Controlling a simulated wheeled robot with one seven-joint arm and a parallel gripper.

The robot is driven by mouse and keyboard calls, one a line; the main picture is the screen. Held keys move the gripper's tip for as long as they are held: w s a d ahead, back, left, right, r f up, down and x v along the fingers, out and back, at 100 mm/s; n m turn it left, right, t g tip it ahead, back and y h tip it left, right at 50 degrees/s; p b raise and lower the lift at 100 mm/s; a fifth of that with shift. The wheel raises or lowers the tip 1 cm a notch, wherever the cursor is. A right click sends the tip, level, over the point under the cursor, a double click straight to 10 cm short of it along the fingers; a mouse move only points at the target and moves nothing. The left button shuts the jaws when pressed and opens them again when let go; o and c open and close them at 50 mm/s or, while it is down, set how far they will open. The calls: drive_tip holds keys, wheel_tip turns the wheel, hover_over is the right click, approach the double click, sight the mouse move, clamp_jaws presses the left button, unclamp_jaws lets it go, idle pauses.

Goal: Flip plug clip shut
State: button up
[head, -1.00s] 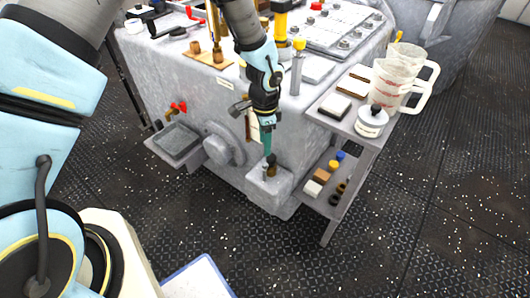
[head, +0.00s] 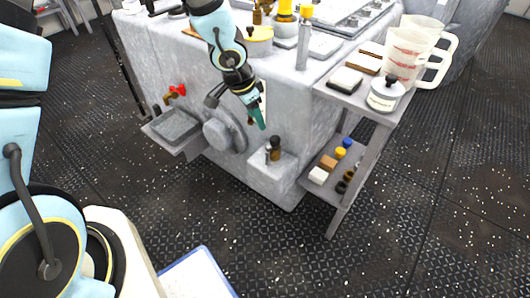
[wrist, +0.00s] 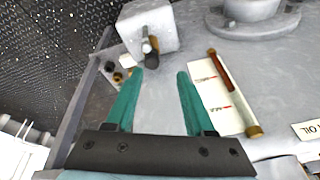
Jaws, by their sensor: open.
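I cannot tell the clip's exact position. My gripper (head: 261,121) has teal fingers and is a little above and left of the plug, apart from it. In the wrist view the fingers (wrist: 160,74) are spread, with nothing between them.
A side shelf (head: 357,100) with measuring jugs (head: 407,55) and small blocks stands to the right. A round hub (head: 223,133) and a tray (head: 173,127) are to the left. A sight gauge (wrist: 234,92) lies right of the fingers. Front floor is mostly clear.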

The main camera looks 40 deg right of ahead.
sight(268, 146)
drive_tip(key=shift+n+g+h, duration=0.3)
drive_tip(key=shift+n+h, duration=0.1)
drive_tip(key=shift+n, duration=0.2)
drive_tip(key=f+b, duration=0.2)
drive_tip(key=f, duration=0.1)
drive_tip(key=s+d+f+b, duration=0.1)
drive_tip(key=f+b, duration=0.2)
drive_tip(key=s+d+f+b, duration=0.1)
drive_tip(key=f+b, duration=0.2)
drive_tip(key=f, duration=0.1)
drive_tip(key=shift+d+f, duration=0.1)
clamp_jaws()
